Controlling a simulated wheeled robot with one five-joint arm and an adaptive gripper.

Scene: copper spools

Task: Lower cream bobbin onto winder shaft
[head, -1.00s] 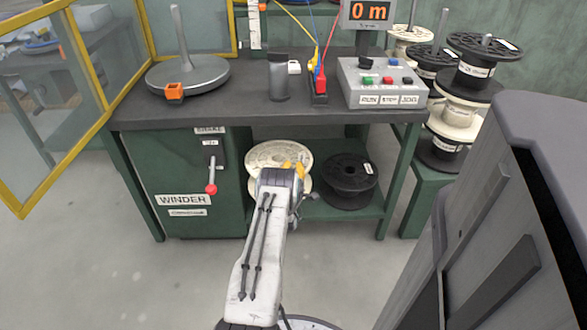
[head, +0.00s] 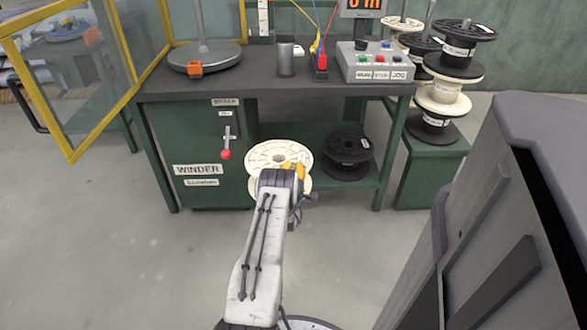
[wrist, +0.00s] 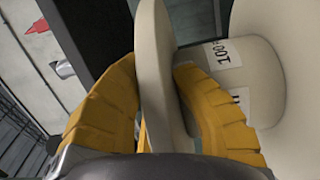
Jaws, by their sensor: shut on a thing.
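My gripper (wrist: 155,110) has its yellow fingers shut on the rim flange of the cream bobbin (wrist: 155,60), one finger on each side. Its hub with a white label shows on the right of the wrist view. In the head view the cream bobbin (head: 272,153) is at the end of my arm, partly hidden by my gripper (head: 292,170), in front of the bench's lower shelf. The winder shaft (head: 200,18) stands upright and bare on a round grey plate (head: 212,54) on the bench top, its top cut off by the picture edge. An orange block (head: 195,68) is at the plate's front.
The dark bench top (head: 250,77) also holds a grey cylinder (head: 285,58) and a button box (head: 375,64). A black spool (head: 349,152) is on the lower shelf. Stacked spools (head: 447,90) stand at right. A yellow-framed guard (head: 110,50) is at left. The floor before the bench is clear.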

